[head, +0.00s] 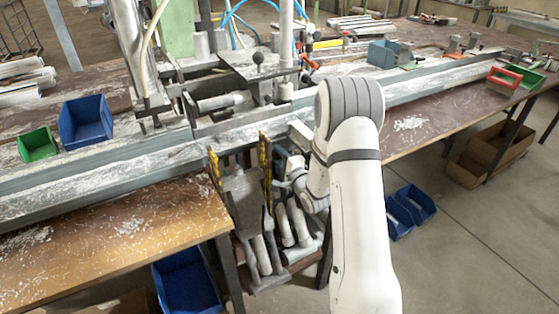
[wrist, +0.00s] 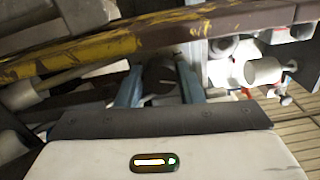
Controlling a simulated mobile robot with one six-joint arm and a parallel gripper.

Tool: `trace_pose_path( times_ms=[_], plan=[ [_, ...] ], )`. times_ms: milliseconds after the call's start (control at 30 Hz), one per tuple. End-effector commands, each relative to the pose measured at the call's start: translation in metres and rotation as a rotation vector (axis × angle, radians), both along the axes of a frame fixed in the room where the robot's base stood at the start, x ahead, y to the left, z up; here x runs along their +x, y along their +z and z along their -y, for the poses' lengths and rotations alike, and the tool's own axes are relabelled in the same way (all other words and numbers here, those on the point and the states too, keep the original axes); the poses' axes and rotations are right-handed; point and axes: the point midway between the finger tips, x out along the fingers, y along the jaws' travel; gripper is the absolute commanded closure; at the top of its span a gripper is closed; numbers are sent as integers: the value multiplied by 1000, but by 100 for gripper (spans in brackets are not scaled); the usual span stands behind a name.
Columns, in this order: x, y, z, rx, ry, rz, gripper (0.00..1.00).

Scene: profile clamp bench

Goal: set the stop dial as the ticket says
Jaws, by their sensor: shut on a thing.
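In the wrist view a dark round knob (wrist: 161,86), which looks like the stop dial, sits between the two blue-grey fingers of my gripper (wrist: 159,76). The gripper is shut on it, one finger on each side. A short pale mark shows on the dial's dark face. Any scale around it is too dark and blurred to read. In the head view my arm reaches down in front of the bench, and the dial and fingertips cannot be made out there. I cannot make out a ticket in either view.
A worn yellow-and-dark bar (wrist: 105,46) crosses just beyond the fingers. A pale cylindrical fitting (wrist: 262,71) is right of them. The long profile rail (head: 100,170) runs along the bench.

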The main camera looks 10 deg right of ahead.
Motion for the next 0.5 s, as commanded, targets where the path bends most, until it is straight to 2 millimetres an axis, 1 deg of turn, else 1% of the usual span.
trace_pose_path(
  times_ms=[200,500],
  plan=[
    [0,-2,1,104,-3,-36,89],
    [0,-1,1,164,-3,-56,89]
  ],
)
